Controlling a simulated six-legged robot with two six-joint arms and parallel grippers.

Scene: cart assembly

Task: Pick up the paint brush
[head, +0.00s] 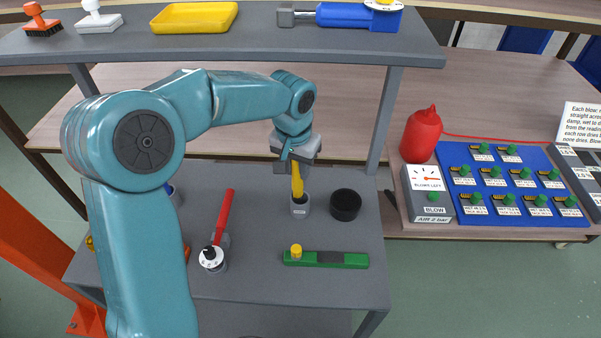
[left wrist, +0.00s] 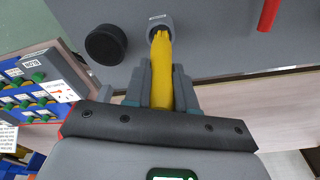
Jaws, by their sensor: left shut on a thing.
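The paint brush (head: 297,181) shows as a yellow handle standing roughly upright in a small grey cup (head: 300,208) on the cart's lower shelf. Its lower end is hidden in the cup. My left gripper (head: 296,160) is above the cup and shut on the upper part of the handle. In the left wrist view the yellow brush (left wrist: 162,78) lies between the two grey fingers, with its far end at the mouth of the cup (left wrist: 160,22). My right gripper does not show in either view.
A black round puck (head: 345,204) stands just right of the cup. A green bar (head: 325,259) with a yellow knob lies in front. A red-handled tool (head: 224,215) is to the left. The upper shelf (head: 260,45) is behind and above. A blue panel (head: 511,183) is at right.

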